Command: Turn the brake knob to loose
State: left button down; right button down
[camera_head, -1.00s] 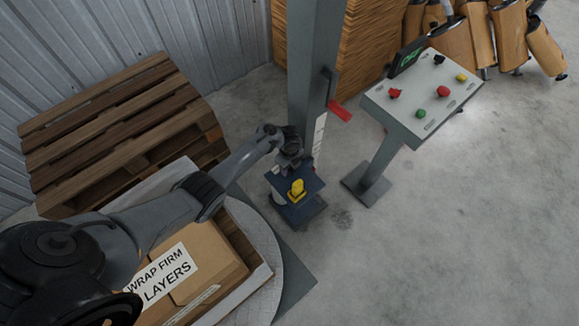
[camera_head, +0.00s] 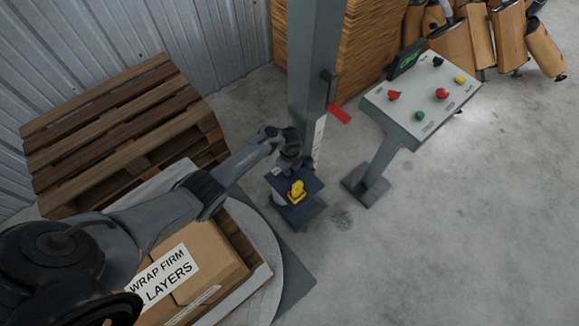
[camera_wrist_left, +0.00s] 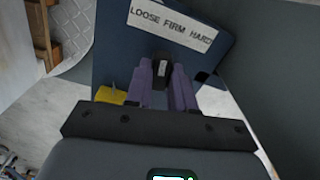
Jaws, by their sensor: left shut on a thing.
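The brake knob (camera_wrist_left: 162,70) is a small dark knob with a pale mark, on a dark blue plate (camera_wrist_left: 115,55) in the left wrist view. A white label (camera_wrist_left: 172,22) reading LOOSE FIRM HARD is on the plate beyond the knob. My left gripper (camera_wrist_left: 163,78) is shut on the knob, one purple finger on each side of it. In the head view the left gripper (camera_head: 292,162) is at the blue unit (camera_head: 296,205) beside the grey column, and the knob is hidden there. Which label word the knob points to cannot be told. My right gripper is not in view.
A yellow part (camera_head: 297,190) is on the blue unit, close to the gripper. A grey column (camera_head: 313,70) with a red lever (camera_head: 339,114) rises behind. A control panel (camera_head: 425,95) stands to the right. A turntable with a boxed load (camera_head: 205,262) is below my arm.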

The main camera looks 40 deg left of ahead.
pick_arm(q)
jog(key=n+p, duration=0.1)
jog(key=n, duration=0.3)
jog(key=shift+r+p, duration=0.1)
jog(key=shift+p, duration=0.25)
jog(key=shift+n+p, duration=0.35)
jog(key=shift+n, duration=1.25)
jog(key=c, duration=1)
grip_release()
jog(key=shift+o, duration=0.2)
